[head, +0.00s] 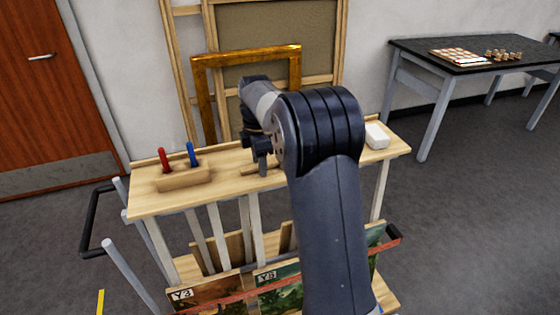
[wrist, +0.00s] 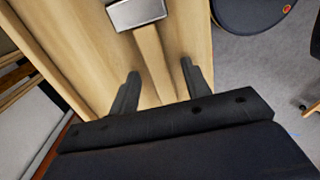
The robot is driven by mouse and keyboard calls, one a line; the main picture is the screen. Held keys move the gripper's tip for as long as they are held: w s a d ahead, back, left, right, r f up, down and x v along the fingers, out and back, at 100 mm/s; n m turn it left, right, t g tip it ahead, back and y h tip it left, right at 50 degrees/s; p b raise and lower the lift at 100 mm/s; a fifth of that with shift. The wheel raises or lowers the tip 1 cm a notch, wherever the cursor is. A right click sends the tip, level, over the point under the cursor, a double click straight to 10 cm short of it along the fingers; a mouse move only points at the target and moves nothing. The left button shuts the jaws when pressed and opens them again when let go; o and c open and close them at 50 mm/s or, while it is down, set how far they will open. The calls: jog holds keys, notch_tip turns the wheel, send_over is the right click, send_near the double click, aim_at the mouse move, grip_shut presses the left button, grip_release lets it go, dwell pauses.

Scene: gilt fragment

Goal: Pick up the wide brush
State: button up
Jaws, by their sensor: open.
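The wide brush, with a flat light-wood handle (wrist: 155,60) and a grey metal band (wrist: 137,13), lies on the wooden top of the cart. In the wrist view its handle runs between the two fingers of my gripper (wrist: 160,70). The fingers are apart, with gaps on both sides of the handle. The far end of the brush is cut off at the top edge. In the head view my gripper (head: 262,163) points down over the cart top, and my arm hides most of the brush.
A gilt frame (head: 202,95) stands behind.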

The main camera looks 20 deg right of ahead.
jog(key=shift+f, duration=0.1)
jog(key=shift+c, duration=0.4)
grip_shut()
